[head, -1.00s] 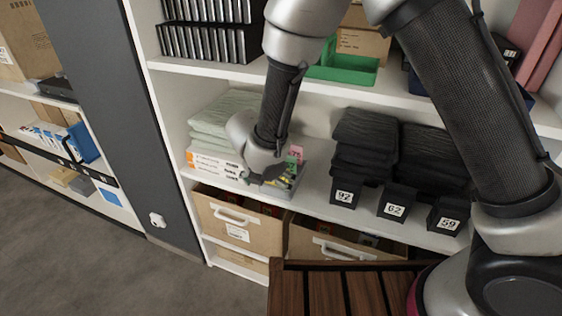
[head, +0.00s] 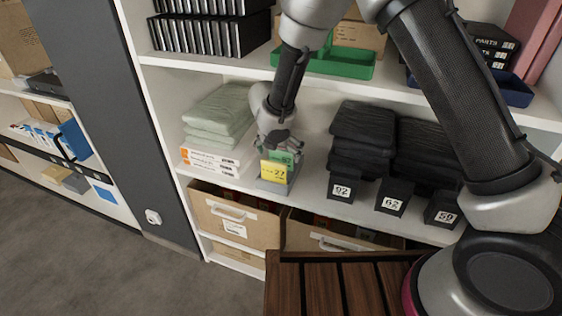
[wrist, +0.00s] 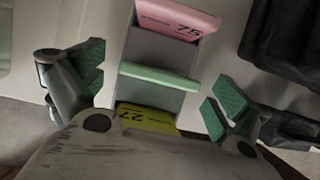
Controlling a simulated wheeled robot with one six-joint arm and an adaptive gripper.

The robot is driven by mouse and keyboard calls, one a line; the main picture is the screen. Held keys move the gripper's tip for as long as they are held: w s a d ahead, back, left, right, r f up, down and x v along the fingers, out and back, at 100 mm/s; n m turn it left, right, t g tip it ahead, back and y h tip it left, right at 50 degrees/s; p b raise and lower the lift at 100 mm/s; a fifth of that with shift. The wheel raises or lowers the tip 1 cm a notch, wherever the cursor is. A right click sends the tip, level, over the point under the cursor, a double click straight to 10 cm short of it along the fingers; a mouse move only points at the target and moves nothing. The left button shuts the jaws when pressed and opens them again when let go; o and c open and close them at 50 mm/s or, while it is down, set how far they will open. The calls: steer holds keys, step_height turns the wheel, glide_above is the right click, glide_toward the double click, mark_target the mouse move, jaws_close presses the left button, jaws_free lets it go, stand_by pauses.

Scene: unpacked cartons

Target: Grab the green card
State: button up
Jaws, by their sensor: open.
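The green card (wrist: 160,76) stands in the middle slot of a grey holder (wrist: 158,48) in the wrist view. A pink card (wrist: 178,17) marked 75 is on one side of it and a yellow card (wrist: 147,118) marked 27 on the other. My gripper (wrist: 154,88) is open and empty, one finger at each side of the green card, with gaps between. In the head view my gripper (head: 277,144) is over the holder (head: 276,187); the yellow card (head: 273,172) and part of the green card (head: 291,157) show. The pink card is hidden there.
White boxes (head: 207,163) and folded pale cloth (head: 215,112) lie left of the holder. Black bins marked 92 (head: 342,189), 62 and 59 with dark folded cloths stand right. The upper shelf (head: 225,66) holds a green tray (head: 340,63) above.

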steer(key=x, duration=0.2)
steer(key=shift+f, duration=0.45)
steer(key=c, duration=1.1)
steer(key=shift+o, duration=0.2)
steer(key=shift+r, duration=0.15)
